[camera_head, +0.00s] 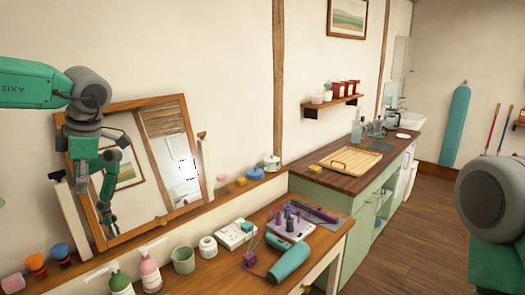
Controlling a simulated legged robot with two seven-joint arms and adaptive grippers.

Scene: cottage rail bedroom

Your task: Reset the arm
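My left arm (35,84) comes in from the left edge, green with a grey joint, and bends downward at the wrist. My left gripper (82,178) hangs in front of the left side of the wood-framed mirror (150,140), above the shelf. It is small and dark here, and I cannot tell whether its fingers are open or shut. I see nothing held in it. My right arm (497,198) shows only as a grey joint and green link at the right edge. My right gripper is out of view.
The wooden table (315,246) below holds a teal hair dryer (290,261), a pink bottle (150,274), a green cup (183,260) and a purple-topped stand (290,222). A green cabinet with a tray (350,160) stands behind. The floor (400,245) at right is clear.

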